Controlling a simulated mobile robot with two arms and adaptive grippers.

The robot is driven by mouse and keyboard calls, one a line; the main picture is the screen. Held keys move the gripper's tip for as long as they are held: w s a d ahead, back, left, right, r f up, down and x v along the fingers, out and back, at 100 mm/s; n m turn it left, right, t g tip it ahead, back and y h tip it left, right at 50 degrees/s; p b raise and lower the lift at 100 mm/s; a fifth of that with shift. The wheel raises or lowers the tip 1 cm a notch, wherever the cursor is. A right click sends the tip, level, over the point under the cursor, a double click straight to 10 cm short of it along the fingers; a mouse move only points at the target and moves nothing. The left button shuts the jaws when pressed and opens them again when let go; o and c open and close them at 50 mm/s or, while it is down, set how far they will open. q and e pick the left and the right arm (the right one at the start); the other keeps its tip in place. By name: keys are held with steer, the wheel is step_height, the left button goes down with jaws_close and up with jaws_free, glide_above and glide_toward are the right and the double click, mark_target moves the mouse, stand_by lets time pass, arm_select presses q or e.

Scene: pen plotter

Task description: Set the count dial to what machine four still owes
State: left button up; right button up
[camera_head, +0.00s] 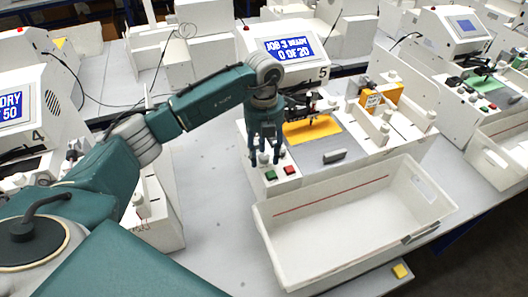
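Machine four (40,100) is at the left edge, marked "4". Its blue screen (12,110) is cut off by the frame and shows only "DRY" and "50". Machine five (262,48), marked "5", is at the centre; its screen (290,48) reads "JOB 3 READY" and "0 OF 20". My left gripper (266,158) points down over machine five's front panel, fingers apart, close to small pale knobs. Whether it touches one, I cannot tell. Which knob is the count dial is unclear; no dial marks are readable. My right gripper is not in view.
A green button (270,175) and a red button (289,170) are just in front of the gripper. A yellow sheet (312,128) lies on machine five's bed. A white bin (340,245) stands in front. Another machine (455,30) is at the right. My arm crosses machine four's side.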

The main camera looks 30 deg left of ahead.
arm_select(q)
jaws_close()
steer(key=shift+w+f+m+b, duration=0.1)
steer(key=shift+m+b, duration=1.45)
steer(key=shift+m, duration=0.05)
steer(key=m+b, duration=0.2)
steer(key=shift+m, duration=0.4)
steer(key=shift+m+b, duration=0.5)
steer(key=shift+m, duration=0.4)
steer(key=shift+r, duration=0.2)
steer(key=shift+o, duration=0.2)
jaws_free()
